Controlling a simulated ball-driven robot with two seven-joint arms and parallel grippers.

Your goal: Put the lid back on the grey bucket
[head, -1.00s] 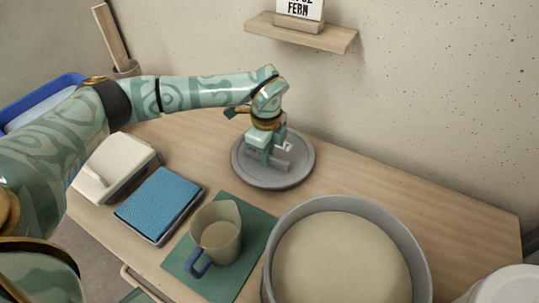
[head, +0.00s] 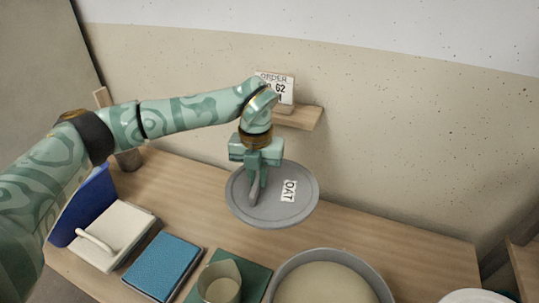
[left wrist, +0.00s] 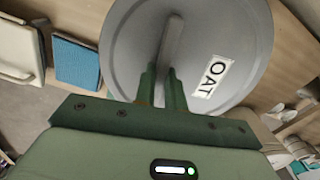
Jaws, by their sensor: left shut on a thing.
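A round grey lid (head: 290,208) with a white label reading OAT hangs level from my left gripper (head: 258,190), above the table. The gripper is shut on the lid's upright bar handle. The left wrist view also shows the lid (left wrist: 130,50), with the two fingers (left wrist: 162,85) at the near end of the handle. The grey bucket (head: 330,260) stands open at the bottom of the head view, in front of the lid and to its right. It holds a pale cream glaze, and its lower part is cut off. My right gripper is not in view.
A beige jug (head: 220,284) stands on a green mat (head: 256,281) left of the bucket. A blue pad (head: 162,264) and a cream lidded box (head: 113,238) lie further left. A shelf (head: 300,117) holds a sign on the back wall. A white round thing (head: 466,297) shows at bottom right.

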